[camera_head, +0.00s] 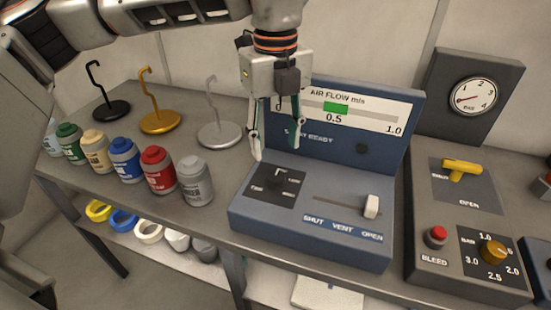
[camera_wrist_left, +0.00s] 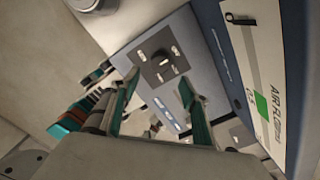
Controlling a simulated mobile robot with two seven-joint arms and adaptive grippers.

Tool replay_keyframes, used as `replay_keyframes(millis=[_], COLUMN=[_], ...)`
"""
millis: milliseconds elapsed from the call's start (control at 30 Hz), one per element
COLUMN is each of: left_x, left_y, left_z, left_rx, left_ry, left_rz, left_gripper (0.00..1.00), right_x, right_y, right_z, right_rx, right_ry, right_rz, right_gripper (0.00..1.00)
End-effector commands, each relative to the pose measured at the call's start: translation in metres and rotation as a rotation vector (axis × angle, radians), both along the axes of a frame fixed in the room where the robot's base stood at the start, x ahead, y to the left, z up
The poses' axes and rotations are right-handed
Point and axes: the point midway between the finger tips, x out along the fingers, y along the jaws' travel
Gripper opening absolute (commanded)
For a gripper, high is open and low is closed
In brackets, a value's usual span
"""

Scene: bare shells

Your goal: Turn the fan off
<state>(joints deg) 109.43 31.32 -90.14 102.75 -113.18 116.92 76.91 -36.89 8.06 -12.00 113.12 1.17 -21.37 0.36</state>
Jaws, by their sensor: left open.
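The blue console (camera_head: 310,238) has an upright panel with an AIR FLOW m/s display (camera_head: 340,108), its green marker near 0.5. A black switch plate (camera_head: 262,203) with a small control and white marks lies on the console's left top. The plate also shows in the left wrist view (camera_wrist_left: 146,72), ahead of my fingers. A white slider handle (camera_head: 371,206) sits near OPEN on the SHUT, VENT, OPEN scale. My left gripper (camera_head: 276,150) points down, open and empty, above and behind the switch plate. It also shows in the left wrist view (camera_wrist_left: 158,84). My right gripper is out of view.
Several paint-like bottles, including a red one (camera_head: 158,171) and a grey one (camera_head: 195,182), stand left of the console. Hooked stands, including a silver one (camera_head: 222,134), stand behind them. A dark valve panel (camera_head: 466,275) with a gauge (camera_head: 474,97) stands to the right.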

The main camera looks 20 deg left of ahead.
Motion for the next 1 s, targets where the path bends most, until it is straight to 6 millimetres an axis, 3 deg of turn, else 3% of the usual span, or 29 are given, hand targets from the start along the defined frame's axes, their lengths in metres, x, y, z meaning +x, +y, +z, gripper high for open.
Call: replay_keyframes(millis=[100,300,767,867,1000], left_x=[0.0,0.0,0.0,-0.001,-0.005], left_y=[0.0,0.0,0.0,0.0,0.0], left_z=[0.019,0.034,0.036,0.046,0.085], left_rx=[-0.001,0.001,0.0,0.001,0.0], left_ry=[-0.001,0.001,0.001,-0.006,-0.03], left_rz=[0.002,0.001,0.0,0.0,0.0], left_gripper=[0.45,0.45,0.45,0.45,0.45], right_x=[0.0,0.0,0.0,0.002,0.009], right_y=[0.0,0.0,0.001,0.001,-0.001], right_z=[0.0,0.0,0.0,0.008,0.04], right_rx=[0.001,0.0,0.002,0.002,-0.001], right_ry=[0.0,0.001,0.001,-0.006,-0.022], right_rz=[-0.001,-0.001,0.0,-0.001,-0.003], right_gripper=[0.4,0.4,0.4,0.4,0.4])
